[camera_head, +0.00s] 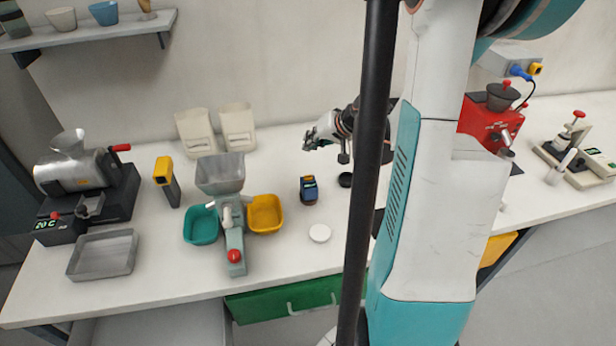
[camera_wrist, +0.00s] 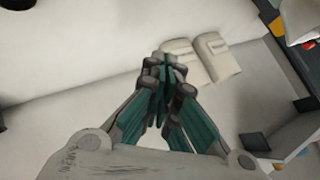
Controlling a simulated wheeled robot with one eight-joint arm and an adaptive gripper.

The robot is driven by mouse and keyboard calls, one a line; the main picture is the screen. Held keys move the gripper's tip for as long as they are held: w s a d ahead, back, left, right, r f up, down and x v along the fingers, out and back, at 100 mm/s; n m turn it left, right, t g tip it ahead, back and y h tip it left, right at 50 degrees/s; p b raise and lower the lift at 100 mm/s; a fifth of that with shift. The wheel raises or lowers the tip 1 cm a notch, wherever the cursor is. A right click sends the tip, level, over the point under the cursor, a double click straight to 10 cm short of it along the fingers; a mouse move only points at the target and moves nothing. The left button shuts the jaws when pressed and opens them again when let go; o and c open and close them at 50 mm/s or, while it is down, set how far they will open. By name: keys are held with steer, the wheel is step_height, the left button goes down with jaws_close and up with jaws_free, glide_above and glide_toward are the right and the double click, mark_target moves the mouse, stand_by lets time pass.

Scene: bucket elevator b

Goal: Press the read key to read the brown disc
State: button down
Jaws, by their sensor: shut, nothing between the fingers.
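A small dark blue hand-held device (camera_head: 309,190) with a lit screen on top stands on the bench; it may carry the read key, but no key can be made out. A small dark disc (camera_head: 345,180) lies to its right, too dark to tell if it is brown. A white disc (camera_head: 320,233) lies in front of them. My gripper (camera_head: 309,140) is above the bench, behind and above the blue device, touching nothing visible. In the wrist view its fingers (camera_wrist: 165,64) are shut and empty.
Two pale bags (camera_head: 216,130) stand at the wall; they also show beyond my fingers in the wrist view (camera_wrist: 202,59). A hopper machine (camera_head: 220,175) with teal (camera_head: 201,226) and yellow (camera_head: 265,213) bins stands left of the device. My arm hides part of the bench.

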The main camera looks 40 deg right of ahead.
mark_target(310, 176)
steer(key=shift+f+b, duration=3.3)
steer(key=shift+f, duration=1.1)
steer(key=shift+f+b, duration=0.4)
steer(key=shift+b, duration=0.05)
steer(key=shift+f+b, duration=0.4)
steer(key=shift+r, duration=0.15)
steer(key=shift+r+p, duration=0.6)
steer(key=shift+r, duration=0.1)
steer(key=shift+r+p, duration=1.8)
steer(key=shift+r, duration=0.75)
